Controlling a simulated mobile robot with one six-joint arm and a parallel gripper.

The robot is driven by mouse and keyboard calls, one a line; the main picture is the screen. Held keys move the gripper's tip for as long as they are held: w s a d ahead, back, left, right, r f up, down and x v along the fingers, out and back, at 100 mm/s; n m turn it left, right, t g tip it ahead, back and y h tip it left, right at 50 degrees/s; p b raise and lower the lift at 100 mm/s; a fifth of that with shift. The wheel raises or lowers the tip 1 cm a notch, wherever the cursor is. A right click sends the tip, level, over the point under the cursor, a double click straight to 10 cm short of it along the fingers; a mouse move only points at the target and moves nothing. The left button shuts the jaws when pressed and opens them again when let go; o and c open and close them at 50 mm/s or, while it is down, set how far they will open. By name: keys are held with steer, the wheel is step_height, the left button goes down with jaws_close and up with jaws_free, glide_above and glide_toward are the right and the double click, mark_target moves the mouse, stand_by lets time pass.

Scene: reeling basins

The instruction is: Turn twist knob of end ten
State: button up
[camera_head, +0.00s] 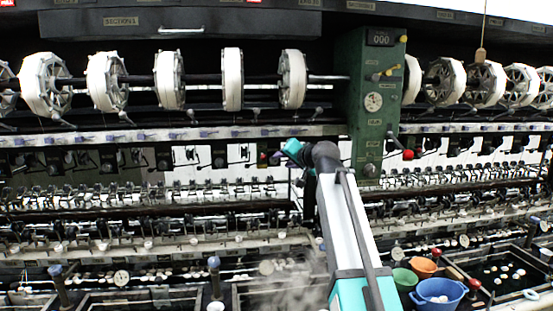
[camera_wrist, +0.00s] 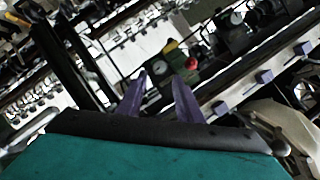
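A pale rail (camera_head: 130,138) under the white reels carries a row of small purple-blue twist knobs. In the wrist view several of these knobs (camera_wrist: 264,76) line the rail on the right. No readable label marks which knob belongs to end ten. My gripper (camera_head: 272,157) is just below the rail, left of the green control box. In the wrist view its two purple fingers (camera_wrist: 160,76) stand apart with nothing seen between them, so it is open. The nearest knob (camera_wrist: 220,108) is to the right of the fingers, apart from them.
The green control box (camera_head: 370,110) has a gauge and a red knob (camera_head: 408,155) at its side. White reels (camera_head: 232,79) hang above the rail. Rows of thread guides and basins lie below. Blue (camera_head: 438,294), orange (camera_head: 423,267) and green bowls (camera_head: 404,278) stand at lower right.

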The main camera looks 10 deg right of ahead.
mark_target(275, 161)
steer(key=p+x, duration=0.2)
steer(key=x, duration=0.4)
steer(key=shift+w+a+f, duration=0.1)
steer(key=shift+w, duration=0.1)
steer(key=shift+c, duration=0.2)
steer(key=c, duration=0.7)
